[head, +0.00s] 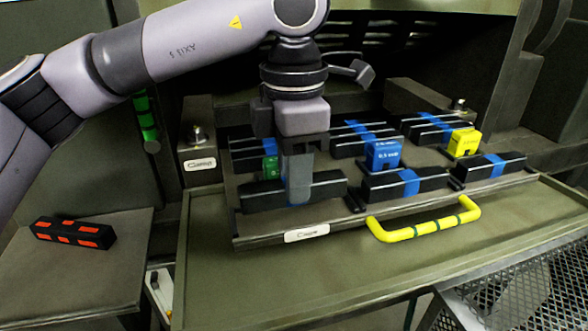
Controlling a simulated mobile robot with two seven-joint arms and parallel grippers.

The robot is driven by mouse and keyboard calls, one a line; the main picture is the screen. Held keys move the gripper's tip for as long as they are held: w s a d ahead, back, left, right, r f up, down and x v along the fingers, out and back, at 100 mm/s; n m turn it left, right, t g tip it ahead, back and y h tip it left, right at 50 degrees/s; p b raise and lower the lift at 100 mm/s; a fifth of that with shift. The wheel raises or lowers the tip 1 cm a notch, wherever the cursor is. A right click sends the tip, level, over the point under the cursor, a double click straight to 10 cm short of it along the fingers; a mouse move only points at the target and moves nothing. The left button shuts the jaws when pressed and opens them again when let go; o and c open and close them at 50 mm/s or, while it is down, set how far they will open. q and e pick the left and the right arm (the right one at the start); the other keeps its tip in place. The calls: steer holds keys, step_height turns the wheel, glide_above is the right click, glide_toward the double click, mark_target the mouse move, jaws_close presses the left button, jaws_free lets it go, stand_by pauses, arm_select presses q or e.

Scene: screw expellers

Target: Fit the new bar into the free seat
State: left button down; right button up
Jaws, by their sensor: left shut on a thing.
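My left gripper (298,180) points down over the front left of the bar rack. It is shut on a black bar (262,194) with a blue band, mostly covered by the fingers. This bar lies lengthwise at the front-left place of the rack (350,222), in line with the front row. I cannot tell whether it rests fully in the seat or sits slightly above it. Other black bars with blue bands fill the rack, such as the front-middle bar (388,184) and the front-right bar (490,168). My right gripper is not in view.
A black bar with red-orange patches (73,232) lies on a side shelf (70,280) at left. Green (270,168), blue (383,154) and yellow (463,142) blocks stand up among the bars. A yellow handle (425,226) sticks out in front. The tray (400,275) in front is bare.

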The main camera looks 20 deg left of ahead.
arm_select(q)
steer(key=shift+f, duration=0.15)
steer(key=shift+c, duration=1.9)
jaws_free()
step_height(320, 180, up, 3)
steer(key=shift+f+p, duration=0.15)
steer(key=shift+p, duration=0.85)
steer(key=shift+r+p, duration=0.95)
steer(key=shift+r, duration=0.4)
step_height(320, 180, up, 5)
steer(key=p, duration=0.3)
steer(key=shift+f, duration=0.15)
